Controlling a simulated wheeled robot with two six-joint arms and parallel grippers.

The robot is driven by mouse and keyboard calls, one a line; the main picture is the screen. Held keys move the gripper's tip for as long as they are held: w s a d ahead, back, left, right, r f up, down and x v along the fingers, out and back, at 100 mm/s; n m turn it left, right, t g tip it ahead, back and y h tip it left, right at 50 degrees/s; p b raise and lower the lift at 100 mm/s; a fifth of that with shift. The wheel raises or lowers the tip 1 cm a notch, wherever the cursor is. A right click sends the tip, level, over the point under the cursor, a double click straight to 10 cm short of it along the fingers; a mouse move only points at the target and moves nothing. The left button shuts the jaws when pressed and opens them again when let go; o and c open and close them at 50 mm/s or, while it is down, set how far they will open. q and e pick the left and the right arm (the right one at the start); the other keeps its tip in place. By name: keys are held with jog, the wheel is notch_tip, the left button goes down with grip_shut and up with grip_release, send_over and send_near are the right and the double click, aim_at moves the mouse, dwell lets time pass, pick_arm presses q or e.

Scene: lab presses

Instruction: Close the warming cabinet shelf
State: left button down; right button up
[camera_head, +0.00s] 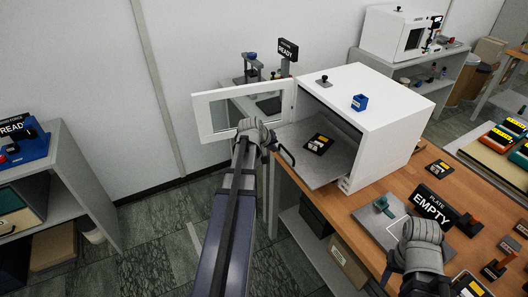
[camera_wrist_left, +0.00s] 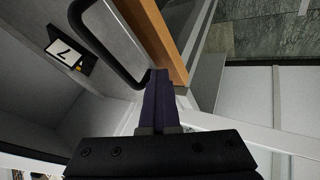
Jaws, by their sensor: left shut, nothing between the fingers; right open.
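The white warming cabinet (camera_head: 385,110) stands on the wooden bench, its windowed door (camera_head: 200,115) swung open to the left. Its grey shelf (camera_head: 325,172) is pulled out through the front, with a black labelled block (camera_head: 319,143) on it. The shelf has a black bar handle (camera_head: 287,155) at its outer edge; the handle (camera_wrist_left: 103,52) also shows in the left wrist view. My left gripper (camera_head: 273,146) is shut and empty, close beside the handle; its fingers (camera_wrist_left: 160,98) reach near the handle's end, contact unclear. My right gripper (camera_head: 420,236) is open over the bench, fingers mostly hidden.
A blue block (camera_head: 360,102) and a small dark knobbed piece sit on the cabinet top. An EMPTY sign (camera_head: 432,207), a grey plate with a green part (camera_head: 384,205) and dark blocks lie on the bench at right. Shelving stands at far left; floor between is clear.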

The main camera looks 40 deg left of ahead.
aim_at(316, 135)
pick_arm(q)
jog(key=w+d, duration=0.2)
jog(key=w, duration=0.3)
jog(key=w+d, duration=0.2)
jog(key=w, duration=0.4)
jog(key=w+d, duration=0.3)
jog(key=w, duration=0.3)
jog(key=shift+w, duration=0.25)
jog(key=shift+w+d, duration=0.15)
jog(key=shift+w+r, duration=0.1)
pick_arm(e)
jog(key=shift+a, duration=0.1)
